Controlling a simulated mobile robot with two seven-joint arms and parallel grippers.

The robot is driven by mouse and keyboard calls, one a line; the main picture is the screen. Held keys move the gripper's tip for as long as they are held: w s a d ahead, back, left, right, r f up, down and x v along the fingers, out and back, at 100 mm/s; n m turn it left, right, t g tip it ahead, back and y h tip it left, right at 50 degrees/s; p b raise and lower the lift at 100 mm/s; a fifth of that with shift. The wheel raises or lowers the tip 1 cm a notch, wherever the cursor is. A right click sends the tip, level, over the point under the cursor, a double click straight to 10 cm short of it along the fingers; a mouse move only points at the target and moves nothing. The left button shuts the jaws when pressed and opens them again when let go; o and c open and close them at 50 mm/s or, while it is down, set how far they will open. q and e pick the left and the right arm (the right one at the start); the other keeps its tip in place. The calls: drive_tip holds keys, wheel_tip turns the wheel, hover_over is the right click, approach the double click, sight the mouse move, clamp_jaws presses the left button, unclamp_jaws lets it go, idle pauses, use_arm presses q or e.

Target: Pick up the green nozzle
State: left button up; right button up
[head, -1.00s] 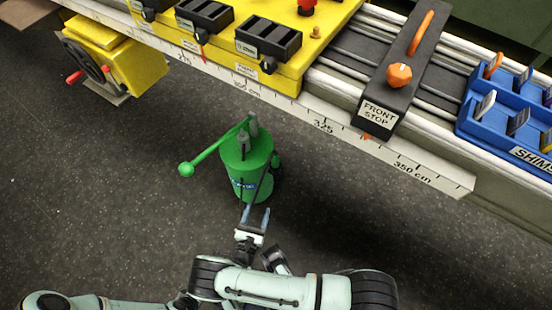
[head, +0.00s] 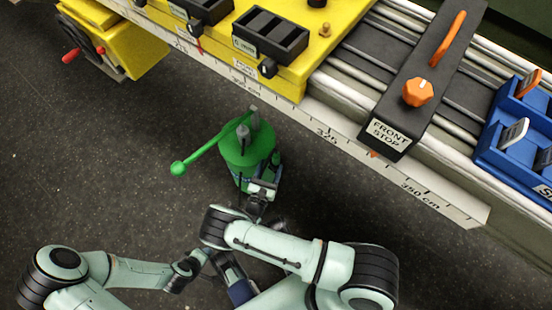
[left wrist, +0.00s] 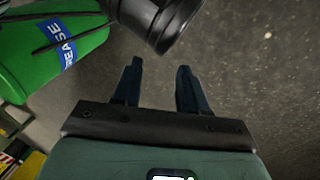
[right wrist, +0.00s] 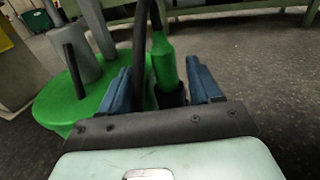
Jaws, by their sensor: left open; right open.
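The green nozzle (right wrist: 165,62) stands upright beside the green grease drum (right wrist: 60,108), its lower end in a dark holder. A small part of the nozzle (head: 276,159) shows at the drum's right side in the head view. My right gripper (right wrist: 158,72) is open, and in its wrist view the nozzle appears between the two blue fingers; contact cannot be told. My left gripper (left wrist: 157,78) is open and empty. The drum (left wrist: 50,45), with a blue label, is at the upper left of its view. Its fingers are not clear in the head view.
A black hose (right wrist: 140,45) rises close to the nozzle. The drum's lever (head: 215,146) sticks out left. The yellow and grey bench with a white ruler edge (head: 325,130) runs behind. A dark cylinder (left wrist: 160,18) is just ahead of my left fingers. Floor at left is clear.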

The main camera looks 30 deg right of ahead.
sight(278, 153)
drive_tip(key=shift+x, duration=1.15)
drive_tip(key=x, duration=0.1)
drive_tip(key=b+x, duration=0.1)
drive_tip(key=x, duration=0.1)
drive_tip(key=f+x, duration=0.1)
drive_tip(key=x, duration=0.1)
drive_tip(key=shift+d, duration=0.2)
drive_tip(key=shift+r, duration=0.1)
drive_tip(key=c, duration=1.2)
use_arm(q)
drive_tip(key=shift+w+a+f+t, duration=0.15)
drive_tip(key=shift+w+a+f, duration=0.2)
drive_tip(key=shift+w, duration=0.25)
drive_tip(key=shift+w+a+f+t, duration=0.2)
drive_tip(key=shift+w+f, duration=0.2)
drive_tip(key=shift+w, duration=0.15)
use_arm(e)
drive_tip(key=shift+o, duration=0.2)
drive_tip(key=shift+s, duration=0.1)
